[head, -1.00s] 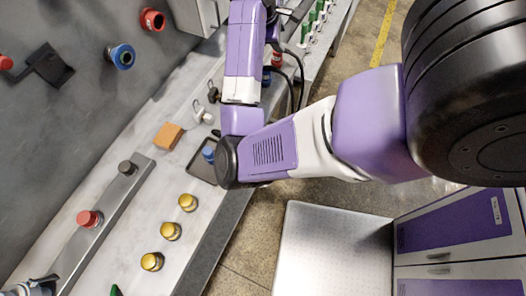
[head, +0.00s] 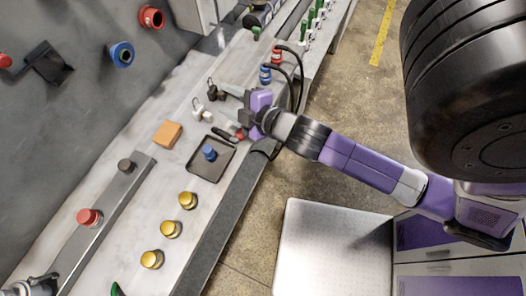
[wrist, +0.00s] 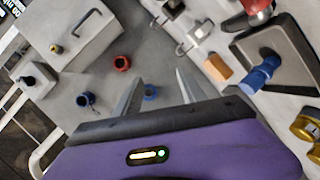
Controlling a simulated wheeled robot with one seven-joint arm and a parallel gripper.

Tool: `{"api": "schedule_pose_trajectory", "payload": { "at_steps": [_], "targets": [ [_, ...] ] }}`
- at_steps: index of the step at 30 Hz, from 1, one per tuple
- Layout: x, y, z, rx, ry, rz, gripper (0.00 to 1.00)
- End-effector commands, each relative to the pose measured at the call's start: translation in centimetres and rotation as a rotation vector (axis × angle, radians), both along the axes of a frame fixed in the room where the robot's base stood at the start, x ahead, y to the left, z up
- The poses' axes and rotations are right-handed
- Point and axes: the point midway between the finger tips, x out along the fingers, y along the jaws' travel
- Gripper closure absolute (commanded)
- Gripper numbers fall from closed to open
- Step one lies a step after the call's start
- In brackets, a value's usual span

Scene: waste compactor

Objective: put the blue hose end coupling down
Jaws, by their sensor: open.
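A blue coupling (head: 209,153) stands on the dark tray (head: 203,173) on the bench. It also shows in the wrist view at the right (wrist: 258,75), on the tray (wrist: 290,45). My gripper (head: 246,115) is above the bench, beyond the tray and to its upper right in the head view, clear of the coupling. In the wrist view my gripper's two fingers (wrist: 160,80) are spread with nothing between them.
An orange block (head: 167,134) lies left of the tray. Several yellow knobs (head: 170,230) stand nearer. A red-handled item (head: 234,131) lies beside the tray. Blue (head: 121,55) and red (head: 152,18) ports are on the wall. Hose couplings (head: 265,75) stand farther along the bench.

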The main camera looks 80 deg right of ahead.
Motion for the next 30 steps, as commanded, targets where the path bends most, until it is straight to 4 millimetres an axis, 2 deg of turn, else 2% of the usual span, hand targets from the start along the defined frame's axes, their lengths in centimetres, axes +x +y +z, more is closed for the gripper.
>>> {"api": "schedule_pose_trajectory", "payload": {
  "at_steps": [1, 6, 9, 12, 15, 18, 30],
  "targets": [
    [-1.4, 2.9, -0.7, 0.079, -0.018, 0.048, 0.52],
    [-5.6, 11.7, -0.7, 0.402, -0.118, 0.155, 0.52],
    [-8.3, 16.0, 0.3, 0.603, -0.171, 0.177, 0.52],
    [-10.7, 19.0, 1.8, 0.777, -0.217, 0.175, 0.52],
    [-12.3, 20.9, 3.1, 0.907, -0.254, 0.16, 0.52],
    [-13.1, 21.8, 3.9, 0.983, -0.277, 0.147, 0.52],
    [-13.4, 22.1, 4.3, 1.012, -0.289, 0.141, 0.52]
  ]
}}
